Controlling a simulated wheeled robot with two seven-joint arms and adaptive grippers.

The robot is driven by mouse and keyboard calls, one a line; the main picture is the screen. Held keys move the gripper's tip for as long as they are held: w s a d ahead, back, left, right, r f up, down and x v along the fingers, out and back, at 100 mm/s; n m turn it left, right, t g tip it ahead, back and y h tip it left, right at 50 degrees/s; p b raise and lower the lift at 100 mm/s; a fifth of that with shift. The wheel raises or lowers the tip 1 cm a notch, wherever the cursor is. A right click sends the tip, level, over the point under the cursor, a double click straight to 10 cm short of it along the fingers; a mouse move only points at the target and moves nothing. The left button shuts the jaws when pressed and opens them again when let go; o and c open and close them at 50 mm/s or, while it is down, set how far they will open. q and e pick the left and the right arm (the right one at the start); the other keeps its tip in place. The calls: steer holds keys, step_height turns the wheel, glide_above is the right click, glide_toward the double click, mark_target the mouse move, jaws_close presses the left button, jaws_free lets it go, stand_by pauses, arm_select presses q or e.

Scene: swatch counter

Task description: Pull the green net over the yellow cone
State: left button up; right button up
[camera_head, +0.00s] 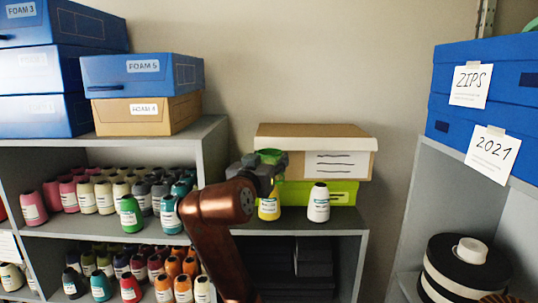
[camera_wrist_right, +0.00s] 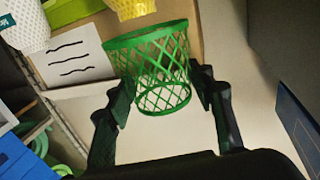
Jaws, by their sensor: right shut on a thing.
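The yellow cone (camera_head: 268,209) stands upright on the grey shelf, its top hidden behind my right gripper (camera_head: 270,170). In the wrist view, the yellow cone's narrow end (camera_wrist_right: 132,9) shows at the top edge. The green net (camera_wrist_right: 148,66) is an open lattice tube with a solid rim, and my right gripper (camera_wrist_right: 162,92) is shut on it, one finger on each side. The net's wider rim faces the yellow cone and looks apart from it. In the head view, the net (camera_head: 271,155) shows just above the cone, partly hidden by the gripper. My left gripper is not in view.
A white cone (camera_head: 318,204) stands close right of the yellow one. A green box (camera_head: 340,193) under a tan lidded box (camera_head: 290,139) stands right behind. Many coloured cones fill the left shelves (camera_head: 110,232). Blue boxes (camera_head: 505,80) stand at right. Open wall space lies above.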

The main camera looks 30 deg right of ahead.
steer(key=shift+f+b, duration=3.65)
steer(key=shift+f, duration=1.35)
steer(key=shift+f, duration=0.1)
steer(key=o, duration=0.8)
steer(key=shift+s+a, duration=0.1)
steer(key=v, duration=1.1)
steer(key=shift+s+a, duration=0.25)
steer(key=shift+s, duration=0.05)
